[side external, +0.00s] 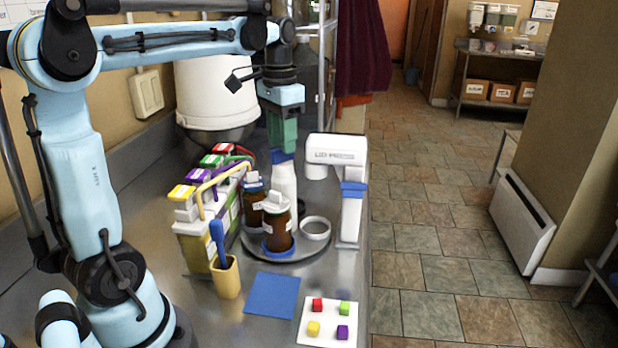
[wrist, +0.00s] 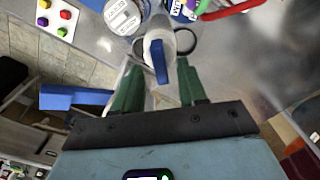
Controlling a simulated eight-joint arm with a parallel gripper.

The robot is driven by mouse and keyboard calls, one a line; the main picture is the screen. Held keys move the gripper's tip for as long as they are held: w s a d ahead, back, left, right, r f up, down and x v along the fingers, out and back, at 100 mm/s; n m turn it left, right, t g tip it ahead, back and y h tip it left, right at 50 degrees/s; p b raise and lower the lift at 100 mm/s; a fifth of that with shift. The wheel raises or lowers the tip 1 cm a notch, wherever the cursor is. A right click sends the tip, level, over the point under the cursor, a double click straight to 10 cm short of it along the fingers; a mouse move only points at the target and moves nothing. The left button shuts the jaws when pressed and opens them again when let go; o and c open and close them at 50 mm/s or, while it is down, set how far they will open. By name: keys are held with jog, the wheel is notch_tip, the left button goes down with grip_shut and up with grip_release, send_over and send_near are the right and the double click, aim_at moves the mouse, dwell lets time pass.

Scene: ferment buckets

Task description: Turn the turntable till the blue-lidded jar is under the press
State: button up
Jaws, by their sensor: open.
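The round grey turntable (side external: 312,249) stands on the steel bench. It carries a front brown jar (side external: 278,232) with a white top and blue base ring, a rear brown jar (side external: 252,212) with blue below its white top, and an empty ring seat (side external: 316,228). A white bottle-like piece (side external: 285,183) with a blue top stands behind them; its base is hidden. The white lid press (side external: 337,150) with a blue lever stands to the right, its head beside this piece. My gripper (side external: 283,149) is open just above the blue top, which shows between the fingers (wrist: 158,66) in the wrist view.
A carton row (side external: 196,235) with coloured tops and curved tubes crowds the turntable's left. A cup with a blue tool (side external: 226,277), a blue mat (side external: 272,295) and a white card with coloured cubes (side external: 328,322) lie in front. A white bucket (side external: 215,92) stands behind.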

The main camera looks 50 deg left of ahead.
jog(key=shift+f, duration=1.05)
jog(key=shift+c, duration=0.3)
grip_shut()
